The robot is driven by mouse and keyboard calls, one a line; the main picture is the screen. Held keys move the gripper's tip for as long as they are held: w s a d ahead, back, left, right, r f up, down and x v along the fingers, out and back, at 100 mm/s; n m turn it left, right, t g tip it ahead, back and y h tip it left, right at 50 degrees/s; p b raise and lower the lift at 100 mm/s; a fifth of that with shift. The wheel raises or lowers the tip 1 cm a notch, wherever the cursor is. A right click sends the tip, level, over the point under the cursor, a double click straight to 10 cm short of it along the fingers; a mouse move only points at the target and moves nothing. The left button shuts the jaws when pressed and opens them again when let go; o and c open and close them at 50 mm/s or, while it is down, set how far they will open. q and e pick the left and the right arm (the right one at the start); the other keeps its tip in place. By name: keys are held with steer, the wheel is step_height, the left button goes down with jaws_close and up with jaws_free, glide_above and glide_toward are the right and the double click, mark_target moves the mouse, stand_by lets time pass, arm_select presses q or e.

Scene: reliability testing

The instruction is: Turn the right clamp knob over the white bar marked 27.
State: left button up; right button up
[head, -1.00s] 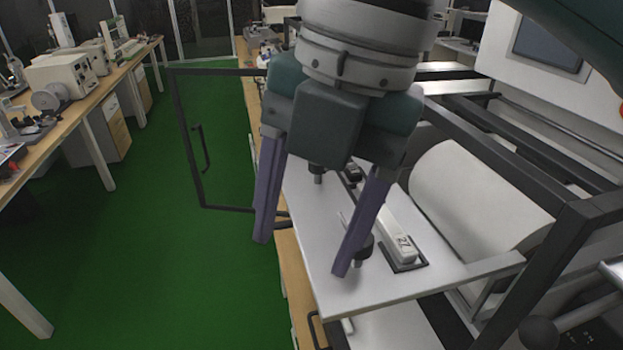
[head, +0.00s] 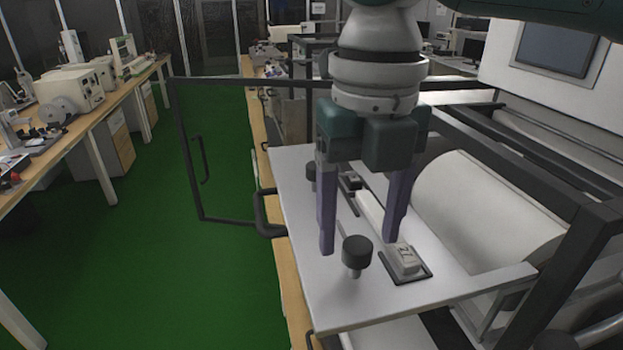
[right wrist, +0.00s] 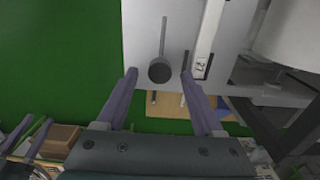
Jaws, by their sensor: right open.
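The near black clamp knob (head: 356,250) stands on a short metal stem over the light plate (head: 310,290). It also shows in the right wrist view (right wrist: 160,70). The white bar (head: 405,257) marked 27 lies just right of it, its near end in a dark holder. A second dark knob (head: 312,172) is farther back, partly behind a finger. My right gripper (head: 360,244) points down, open and empty. In both views the near knob appears between its purple fingertips; no contact shows, and their height against the knob is unclear.
A white roller (head: 485,205) and a dark frame (head: 560,255) stand right of the plate. An open dark-framed door (head: 185,150) is at the left, over green floor (head: 130,270). A bench with instruments (head: 75,125) is farther left.

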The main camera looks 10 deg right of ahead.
steer(key=shift+f, duration=0.7)
jaws_close()
